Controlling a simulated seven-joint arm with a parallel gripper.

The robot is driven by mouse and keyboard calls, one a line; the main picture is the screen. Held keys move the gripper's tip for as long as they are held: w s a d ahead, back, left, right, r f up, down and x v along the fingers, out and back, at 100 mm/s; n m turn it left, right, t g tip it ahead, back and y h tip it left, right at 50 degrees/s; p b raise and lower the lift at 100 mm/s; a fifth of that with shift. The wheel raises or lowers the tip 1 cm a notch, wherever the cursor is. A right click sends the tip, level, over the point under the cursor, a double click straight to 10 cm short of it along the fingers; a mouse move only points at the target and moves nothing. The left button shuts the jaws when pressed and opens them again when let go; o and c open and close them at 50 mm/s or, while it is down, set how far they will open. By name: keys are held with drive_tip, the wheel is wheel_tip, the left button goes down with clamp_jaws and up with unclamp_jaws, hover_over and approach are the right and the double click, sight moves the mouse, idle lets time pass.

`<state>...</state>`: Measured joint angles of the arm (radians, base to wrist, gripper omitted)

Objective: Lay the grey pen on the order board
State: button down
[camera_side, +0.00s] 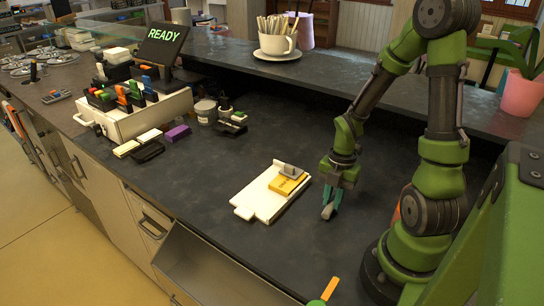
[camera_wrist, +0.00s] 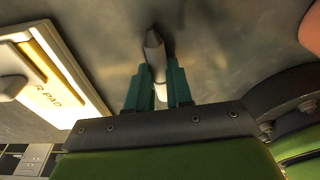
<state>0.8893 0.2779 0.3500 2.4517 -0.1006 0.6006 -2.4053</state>
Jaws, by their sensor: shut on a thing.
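The grey pen (camera_wrist: 153,48) is between the teal fingers of my gripper (camera_wrist: 154,88), which are shut on it; its tip points away from the wrist. In the side view the pen (camera_side: 327,212) shows below the fingertips of my gripper (camera_side: 332,196), at or just above the dark counter; I cannot tell if it touches. The order board (camera_side: 247,208) is a white board lying flat to the left of my gripper. A yellow pad (camera_side: 286,185) and a grey piece (camera_side: 290,171) are on its upper right. The board's edge (camera_wrist: 88,80) is at left in the wrist view.
The dark counter around the board is clear. A white box (camera_side: 140,121) with coloured items stands at left, near a purple block (camera_side: 177,133) and small jars. A cup of sticks (camera_side: 278,43) stands on the raised ledge behind. A READY display (camera_side: 164,38) is at back left.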

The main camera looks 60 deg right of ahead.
sight(330, 203)
wheel_tip(330, 203, up, 8)
drive_tip(key=shift+r, duration=0.1)
drive_tip(key=shift+n, duration=0.7)
drive_tip(key=w+a, duration=0.1)
drive_tip(key=w, duration=0.3)
drive_tip(key=w+a, duration=0.2)
drive_tip(key=w, duration=0.3)
drive_tip(key=w+a, duration=0.1)
drive_tip(key=w, duration=0.4)
drive_tip(key=shift+w+a+r, duration=0.15)
drive_tip(key=shift+a+r, duration=0.05)
drive_tip(key=shift+r, duration=0.15)
drive_tip(key=w+r+m, duration=0.1)
drive_tip(key=w+m, duration=0.1)
drive_tip(key=w, duration=0.4)
drive_tip(key=shift+r+m, duration=0.3)
drive_tip(key=shift+r, duration=0.1)
drive_tip(key=shift+w, duration=0.1)
drive_tip(key=shift+f, duration=4.65)
